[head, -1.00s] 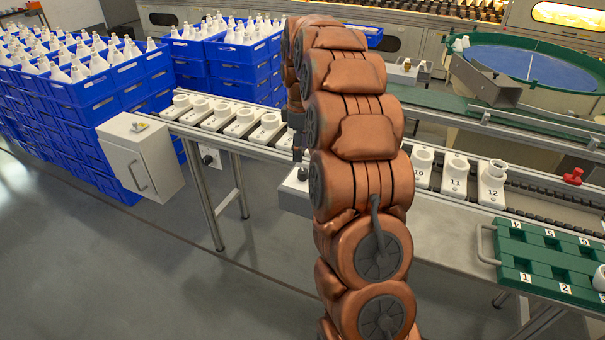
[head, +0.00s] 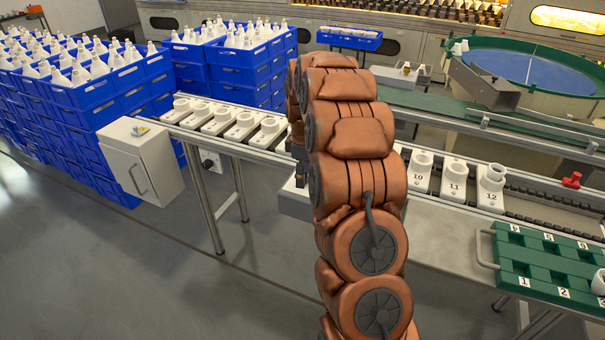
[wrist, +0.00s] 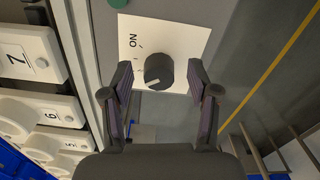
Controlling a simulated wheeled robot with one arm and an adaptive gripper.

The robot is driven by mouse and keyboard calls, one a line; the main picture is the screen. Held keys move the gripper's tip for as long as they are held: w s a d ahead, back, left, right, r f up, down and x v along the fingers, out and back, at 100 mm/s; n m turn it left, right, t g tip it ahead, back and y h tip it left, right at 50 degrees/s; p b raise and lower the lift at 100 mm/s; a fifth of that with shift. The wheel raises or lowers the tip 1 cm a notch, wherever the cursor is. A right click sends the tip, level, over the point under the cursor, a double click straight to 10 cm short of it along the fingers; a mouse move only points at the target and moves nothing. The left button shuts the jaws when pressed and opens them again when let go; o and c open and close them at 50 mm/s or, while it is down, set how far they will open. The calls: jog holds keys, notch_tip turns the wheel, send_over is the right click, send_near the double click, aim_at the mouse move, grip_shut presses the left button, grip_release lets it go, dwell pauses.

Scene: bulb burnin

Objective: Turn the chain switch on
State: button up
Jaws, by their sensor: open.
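The chain switch is a black round knob (wrist: 158,71) on a white plate (wrist: 190,42) marked ON, in the wrist view. A short white pointer line shows on the knob's lower left, turned away from the ON mark. My gripper (wrist: 159,82) is open, with one finger on the left of the knob and one on the right. Gaps show on both sides, so the fingers look apart from it. In the head view my copper arm hides the switch and most of the gripper; part of the grey switch box (head: 294,204) shows left of the arm.
A green button (wrist: 118,3) sits near the plate's top left in the wrist view. Numbered white sockets (head: 456,180) line the conveyor beside the box. A grey cabinet (head: 143,160) and blue crates (head: 85,95) stand left. A green tray (head: 512,262) lies right.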

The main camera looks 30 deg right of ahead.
grip_shut()
dwell(0.5)
jog(key=shift+m, duration=0.3)
jog(key=m+b, duration=0.1)
jog(key=m, duration=0.1)
jog(key=shift+f+m, duration=0.1)
jog(key=shift+m, duration=0.3)
jog(key=m+b, duration=0.1)
jog(key=m, duration=0.2)
jog(key=shift+m, duration=0.3)
jog(key=m+b, duration=0.1)
jog(key=m, duration=0.5)
jog(key=shift+m+b, duration=0.3)
jog(key=shift+m, duration=0.1)
